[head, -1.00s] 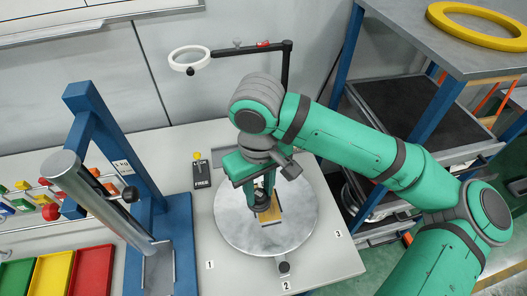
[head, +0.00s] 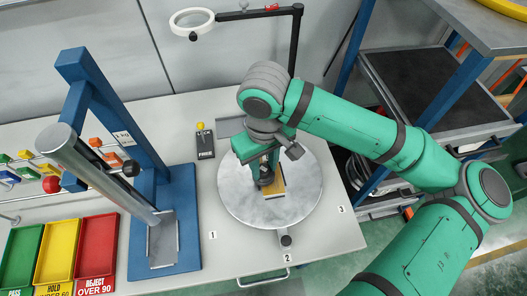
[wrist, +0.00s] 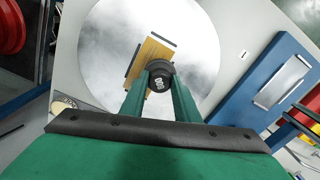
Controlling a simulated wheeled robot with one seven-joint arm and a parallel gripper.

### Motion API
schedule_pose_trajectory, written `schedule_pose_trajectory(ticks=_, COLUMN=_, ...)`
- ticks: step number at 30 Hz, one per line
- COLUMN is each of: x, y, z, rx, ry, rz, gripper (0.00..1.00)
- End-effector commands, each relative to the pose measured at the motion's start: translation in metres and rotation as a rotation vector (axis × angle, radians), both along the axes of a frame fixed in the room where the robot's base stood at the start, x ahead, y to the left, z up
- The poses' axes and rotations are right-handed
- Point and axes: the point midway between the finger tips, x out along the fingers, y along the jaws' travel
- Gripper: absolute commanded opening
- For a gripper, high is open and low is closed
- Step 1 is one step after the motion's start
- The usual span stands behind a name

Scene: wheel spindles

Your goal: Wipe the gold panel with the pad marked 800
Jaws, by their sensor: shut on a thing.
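The gold panel (head: 275,193) is a small flat plate lying on a round silver disc (head: 305,190); it also shows in the wrist view (wrist: 146,54). My gripper (head: 265,178) is over the panel and hides part of it. In the wrist view my gripper (wrist: 158,88) is shut on a dark round pad (wrist: 160,74), whose white marking appears to read 800, seen turned. The pad overlaps one end of the panel; I cannot tell whether it touches it.
A blue stand with a steel tube (head: 100,180) is left of the disc. Red, yellow and green trays (head: 97,250) lie at the far left. A ring magnifier (head: 192,20) on a black post stands behind. A lever marked FREE (head: 204,141) is beside the disc.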

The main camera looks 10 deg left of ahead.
Motion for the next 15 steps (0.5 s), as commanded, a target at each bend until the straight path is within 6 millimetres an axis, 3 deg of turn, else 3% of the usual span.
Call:
schedule_pose_trajectory(ticks=6, x=0.0, y=-0.004, z=-0.027, rx=0.0, ry=0.003, rz=-0.01, gripper=0.1)
schedule_pose_trajectory(ticks=15, x=0.002, y=-0.026, z=-0.027, rx=0.0, ry=0.0, rz=-0.004, gripper=0.07)
